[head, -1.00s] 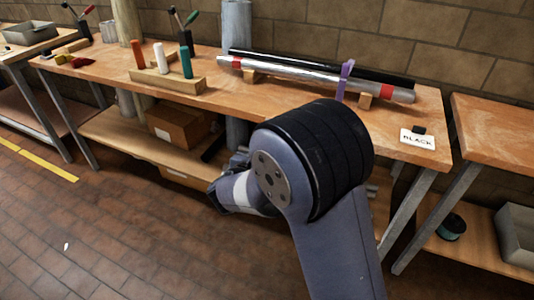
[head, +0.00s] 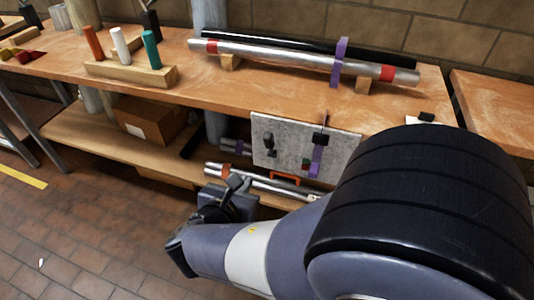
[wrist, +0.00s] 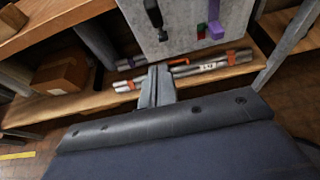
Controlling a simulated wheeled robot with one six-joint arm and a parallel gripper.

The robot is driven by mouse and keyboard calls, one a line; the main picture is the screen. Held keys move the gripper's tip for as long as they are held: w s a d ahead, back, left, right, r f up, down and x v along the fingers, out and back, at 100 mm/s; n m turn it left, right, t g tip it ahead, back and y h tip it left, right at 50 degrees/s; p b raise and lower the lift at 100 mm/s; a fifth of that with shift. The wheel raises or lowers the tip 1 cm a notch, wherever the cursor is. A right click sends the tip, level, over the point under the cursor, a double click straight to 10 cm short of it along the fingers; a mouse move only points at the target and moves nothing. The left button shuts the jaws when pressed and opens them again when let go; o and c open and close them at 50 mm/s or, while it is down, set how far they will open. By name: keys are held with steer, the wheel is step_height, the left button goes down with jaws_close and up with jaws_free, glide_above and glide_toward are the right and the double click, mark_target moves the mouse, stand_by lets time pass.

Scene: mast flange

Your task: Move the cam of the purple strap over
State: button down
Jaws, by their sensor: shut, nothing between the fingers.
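A purple strap (head: 341,62) stands around the silver pole (head: 290,57) on the bench, right of its middle, and seems to reach the black pole behind. Its cam is too small to tell apart. Another purple strap-like piece (head: 316,162) hangs on a grey board (head: 283,128) below the bench top; its lower end shows in the wrist view (wrist: 215,28). My gripper (head: 236,182) is low in front of the lower shelf, left of the board and well below the poles. In the wrist view my gripper (wrist: 154,82) has its fingers together, empty.
Wooden blocks (head: 229,62) carry the poles. A rack with orange, white and teal pegs (head: 130,74) stands on the left of the bench. Banded pipes (head: 262,182) and a cardboard box (head: 145,119) are on the lower shelf. The floor at left is open.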

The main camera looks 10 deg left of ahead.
mark_target(267, 135)
steer(key=shift+w+r+b+x, duration=0.25)
steer(key=shift+r+x, duration=0.2)
steer(key=shift+x, duration=1.65)
steer(key=shift+w+r+b+x, duration=0.1)
steer(key=shift+r+b+x, duration=0.25)
steer(key=shift+x, duration=1.75)
steer(key=shift+w+r+b+x, duration=0.2)
steer(key=shift+r+x, duration=0.3)
steer(key=shift+x, duration=1.55)
steer(key=p, duration=0.1)
steer(key=r+p, duration=0.1)
steer(key=p, duration=0.1)
steer(key=shift+w+d+g, duration=0.1)
steer(key=shift+w+g, duration=0.25)
steer(key=shift+g, duration=0.05)
steer(key=g+p, duration=0.1)
steer(key=p, duration=0.2)
steer(key=w+r+g+p, duration=0.1)
steer(key=p, duration=0.2)
steer(key=shift+w+p, duration=0.25)
steer(key=shift+p, duration=0.1)
steer(key=shift+w+d+r+p, duration=0.1)
steer(key=shift+w+p, duration=0.25)
steer(key=shift+p, duration=0.3)
steer(key=shift+w+r, duration=0.1)
steer(key=shift+w, duration=0.4)
